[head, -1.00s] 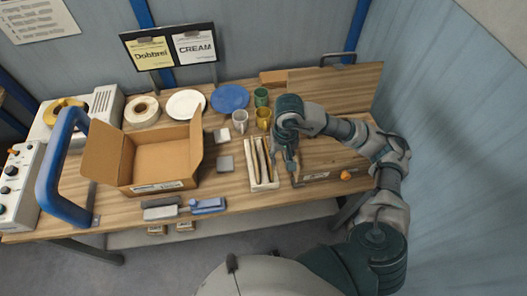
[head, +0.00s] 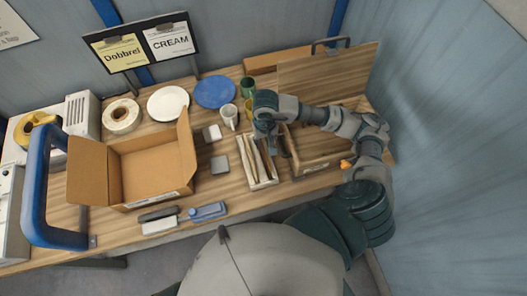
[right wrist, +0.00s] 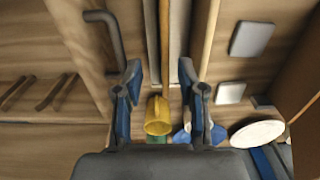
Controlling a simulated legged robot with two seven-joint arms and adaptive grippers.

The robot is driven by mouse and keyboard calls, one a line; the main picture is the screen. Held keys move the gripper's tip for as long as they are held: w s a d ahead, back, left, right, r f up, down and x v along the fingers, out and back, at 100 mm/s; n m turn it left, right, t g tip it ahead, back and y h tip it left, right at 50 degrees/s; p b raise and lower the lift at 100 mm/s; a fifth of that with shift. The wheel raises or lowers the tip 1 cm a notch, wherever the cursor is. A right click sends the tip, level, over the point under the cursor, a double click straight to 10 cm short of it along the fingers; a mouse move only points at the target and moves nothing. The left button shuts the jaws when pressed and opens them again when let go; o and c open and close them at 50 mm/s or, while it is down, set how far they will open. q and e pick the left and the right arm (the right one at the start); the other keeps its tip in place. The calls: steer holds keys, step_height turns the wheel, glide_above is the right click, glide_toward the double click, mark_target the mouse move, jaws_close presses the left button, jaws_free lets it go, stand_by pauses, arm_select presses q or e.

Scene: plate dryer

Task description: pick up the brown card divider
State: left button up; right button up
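A narrow pale tray (head: 272,183) stands on the table with thin brown card dividers (head: 251,158) upright in it, lying lengthwise. In the right wrist view a thin brown divider (right wrist: 165,45) runs between my fingers, with grey-white strips beside it. My right gripper (head: 274,147) is over the tray's right, far part. In the right wrist view the gripper (right wrist: 160,80) has its two fingers spread apart, with nothing held between them. Whether the fingers straddle the divider's height cannot be told. My left gripper is not in view.
An open cardboard box (head: 150,165) stands to the left of the tray. Mugs (head: 229,115) and plates (head: 215,92) are behind the tray. Small grey blocks (head: 219,164) lie left of it.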

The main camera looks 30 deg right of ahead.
mark_target(262, 148)
steer(key=f, duration=0.2)
steer(key=shift+w+d+f, duration=0.15)
steer(key=shift+d+f, duration=0.1)
steer(key=shift+f, duration=0.15)
steer(key=shift+a+f+p, duration=0.35)
steer(key=shift+a+f, duration=0.05)
steer(key=shift+f, duration=0.05)
steer(key=f, duration=0.2)
steer(key=a+f+p, duration=0.1)
steer(key=f, duration=0.1)
steer(key=shift+d+f, duration=0.1)
steer(key=shift+f, duration=0.1)
steer(key=shift+d+f, duration=0.1)
steer(key=shift+d, duration=0.3)
steer(key=shift+c, duration=0.4)
steer(key=shift+d, duration=0.25)
jaws_close()
steer(key=shift+a, duration=0.6)
steer(key=shift+r, duration=0.5)
steer(key=r, duration=0.2)
steer(key=r+b, duration=0.1)
steer(key=r, duration=0.5)
steer(key=shift+w+d, duration=0.1)
steer(key=shift+d, duration=0.3)
step_height(262, 148, up, 9)
steer(key=p, duration=0.2)
steer(key=shift+p, duration=0.4)
